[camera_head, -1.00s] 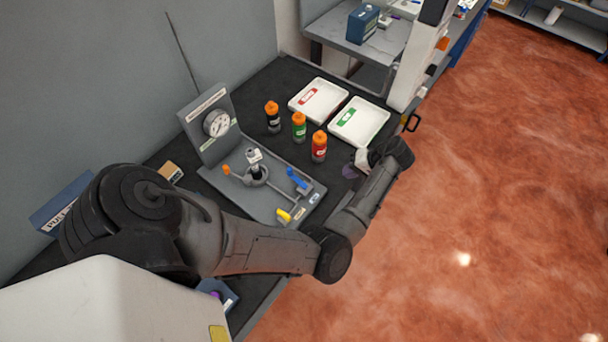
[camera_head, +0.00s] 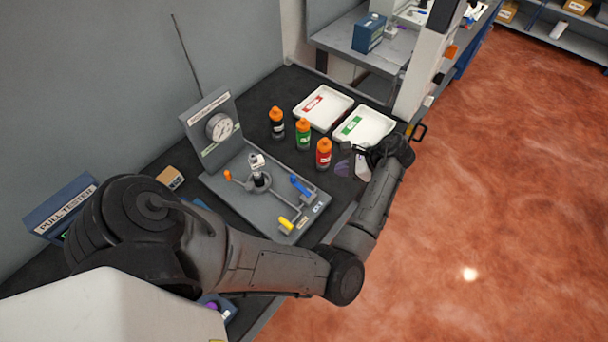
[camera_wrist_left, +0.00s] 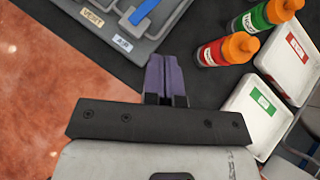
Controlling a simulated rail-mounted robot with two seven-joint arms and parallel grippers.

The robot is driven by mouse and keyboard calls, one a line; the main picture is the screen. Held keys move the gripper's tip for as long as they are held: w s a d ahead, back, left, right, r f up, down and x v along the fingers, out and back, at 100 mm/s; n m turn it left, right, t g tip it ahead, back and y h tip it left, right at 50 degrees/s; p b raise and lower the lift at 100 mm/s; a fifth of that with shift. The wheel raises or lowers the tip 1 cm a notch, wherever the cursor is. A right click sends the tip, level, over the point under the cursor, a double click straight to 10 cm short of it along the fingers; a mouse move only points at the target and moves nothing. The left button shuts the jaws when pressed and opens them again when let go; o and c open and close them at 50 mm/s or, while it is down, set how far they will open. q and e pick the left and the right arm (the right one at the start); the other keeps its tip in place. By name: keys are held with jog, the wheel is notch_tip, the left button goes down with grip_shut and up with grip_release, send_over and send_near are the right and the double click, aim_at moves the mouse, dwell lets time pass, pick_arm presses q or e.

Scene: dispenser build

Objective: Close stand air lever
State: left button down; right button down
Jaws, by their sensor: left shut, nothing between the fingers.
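The grey stand (camera_head: 222,186) lies on the dark bench with a gauge on its upright back plate. Its blue lever (camera_head: 300,187) is at the right side, and its yellow lever (camera_head: 286,225) is nearer the front edge. In the left wrist view, part of the blue lever (camera_wrist_left: 143,11) shows at the top, beside the AIR label (camera_wrist_left: 122,45) and VENT label (camera_wrist_left: 92,18). My left gripper (camera_head: 342,168) is right of the stand, apart from both levers. Its purple fingers (camera_wrist_left: 161,72) are shut and empty. My right gripper is not in view.
Three orange-capped bottles, black (camera_head: 276,123), green (camera_head: 303,135) and red (camera_head: 323,154), stand behind the stand, the red one close to my left gripper. Two white trays (camera_head: 340,98) (camera_head: 384,119) lie beyond. The bench's front edge runs below my left arm.

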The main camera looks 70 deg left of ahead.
pick_arm(q)
send_near(300, 185)
jog(key=shift+s+a+f+m, duration=0.15)
jog(key=shift+s+a+f, duration=0.1)
jog(key=shift+a+f, duration=0.3)
jog(key=shift+s+a+f+m, duration=0.15)
jog(key=shift+s+a+f, duration=0.1)
jog(key=shift+a+f, duration=0.3)
jog(key=shift+s+a+f, duration=0.15)
jog(key=shift+s+a, duration=0.25)
jog(key=shift+s, duration=0.2)
jog(key=shift+s+a+f, duration=0.1)
jog(key=shift+s+a, duration=0.25)
jog(key=shift+s, duration=0.3)
jog(key=shift+s+a, duration=0.4)
jog(key=shift+s, duration=0.2)
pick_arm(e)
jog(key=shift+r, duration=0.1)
